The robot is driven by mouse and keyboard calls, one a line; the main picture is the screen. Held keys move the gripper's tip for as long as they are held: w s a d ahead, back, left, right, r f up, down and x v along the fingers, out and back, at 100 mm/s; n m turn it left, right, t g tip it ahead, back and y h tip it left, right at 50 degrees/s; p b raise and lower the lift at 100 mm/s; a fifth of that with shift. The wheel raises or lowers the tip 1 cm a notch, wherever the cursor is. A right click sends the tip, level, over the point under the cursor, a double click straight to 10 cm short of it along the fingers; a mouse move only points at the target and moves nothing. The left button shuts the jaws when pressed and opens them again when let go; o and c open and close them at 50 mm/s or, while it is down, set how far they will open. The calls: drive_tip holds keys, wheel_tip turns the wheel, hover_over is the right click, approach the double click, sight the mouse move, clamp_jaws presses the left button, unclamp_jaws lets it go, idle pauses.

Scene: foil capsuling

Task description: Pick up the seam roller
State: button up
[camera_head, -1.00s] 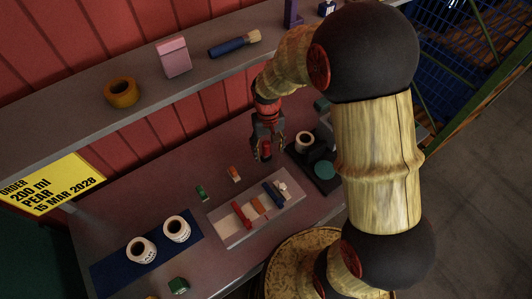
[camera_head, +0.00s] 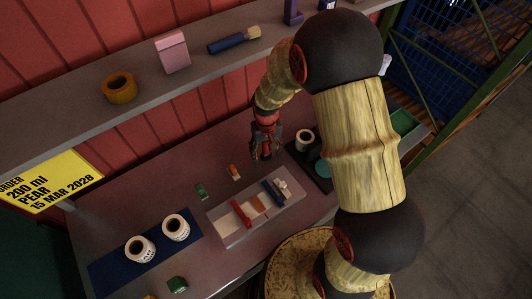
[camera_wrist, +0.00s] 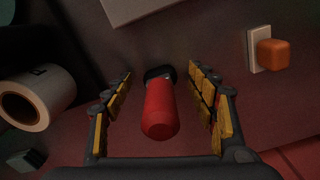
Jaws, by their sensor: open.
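In the wrist view a red, round-ended handle with a dark end (camera_wrist: 160,108) lies between my fingers; I take it for the seam roller, though no roller wheel shows. Whether it stands or lies is hard to tell. My gripper (camera_wrist: 160,74) is open, one finger on each side of the handle, with visible gaps. In the head view my gripper (camera_head: 263,156) points down low over the back of the table, behind the tray, and mostly hides the red handle.
An orange block on a pale plate (camera_wrist: 271,53) lies to the right in the wrist view; a white roll (camera_wrist: 38,95) is on the left. The grey tray (camera_head: 228,240) holds several tools. A blue mat (camera_head: 112,274) carries two white rolls. The shelf (camera_head: 60,132) runs behind.

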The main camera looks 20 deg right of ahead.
drive_tip(key=shift+c, duration=0.7)
drive_tip(key=c, duration=1)
drive_tip(key=shift+c, duration=0.2)
drive_tip(key=shift+r, duration=0.15)
